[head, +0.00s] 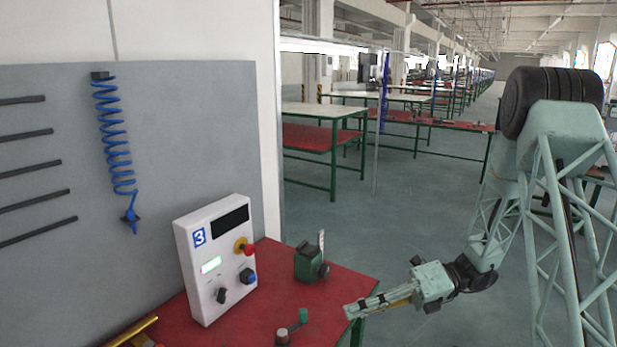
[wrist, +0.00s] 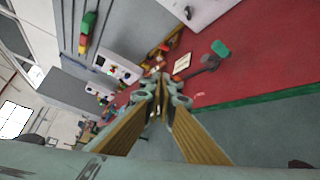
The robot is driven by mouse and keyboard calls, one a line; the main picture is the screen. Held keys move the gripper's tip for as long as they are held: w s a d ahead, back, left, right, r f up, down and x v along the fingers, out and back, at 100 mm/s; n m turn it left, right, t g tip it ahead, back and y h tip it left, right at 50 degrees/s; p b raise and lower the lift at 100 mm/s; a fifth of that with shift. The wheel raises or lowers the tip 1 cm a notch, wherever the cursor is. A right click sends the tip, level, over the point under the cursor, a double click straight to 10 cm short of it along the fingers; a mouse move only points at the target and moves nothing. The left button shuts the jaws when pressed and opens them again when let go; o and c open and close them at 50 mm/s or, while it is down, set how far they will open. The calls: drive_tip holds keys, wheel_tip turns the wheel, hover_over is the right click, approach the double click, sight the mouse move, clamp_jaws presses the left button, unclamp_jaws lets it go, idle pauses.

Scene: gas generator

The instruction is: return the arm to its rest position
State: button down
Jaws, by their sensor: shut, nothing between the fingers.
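My gripper (head: 350,312) is at the right front edge of the red-topped table (head: 300,290) in the head view, pointing left. Its fingers are together with nothing between them. In the wrist view the closed fingers (wrist: 158,84) meet near the middle of the picture. My arm reaches down and left from the lattice column at the right of the head view. The fingertips appear close to the table edge; their exact height above it I cannot tell.
A white control box (head: 215,260) marked 3, a green device (head: 310,262) with an upright lever, and a green-knobbed lever (head: 303,316) are on the table. A blue coiled hose (head: 115,140) hangs on the grey panel. Floor (head: 430,200) behind is clear.

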drive_tip(key=s+a+r+n+g+h, duration=0.15)
drive_tip(key=s+r+n+h, duration=0.35)
drive_tip(key=s+r+n, duration=0.6)
drive_tip(key=s+d+r+n+t+h, duration=0.4)
drive_tip(key=s+r+n, duration=0.3)
drive_tip(key=s, duration=0.5)
drive_tip(key=s+d+r+n+t+h, duration=0.4)
drive_tip(key=s+d+r+n+h, duration=0.2)
drive_tip(key=s+n, duration=0.5)
drive_tip(key=shift+s+d+r, duration=0.45)
drive_tip(key=shift+s+r, duration=0.15)
drive_tip(key=shift+r, duration=0.45)
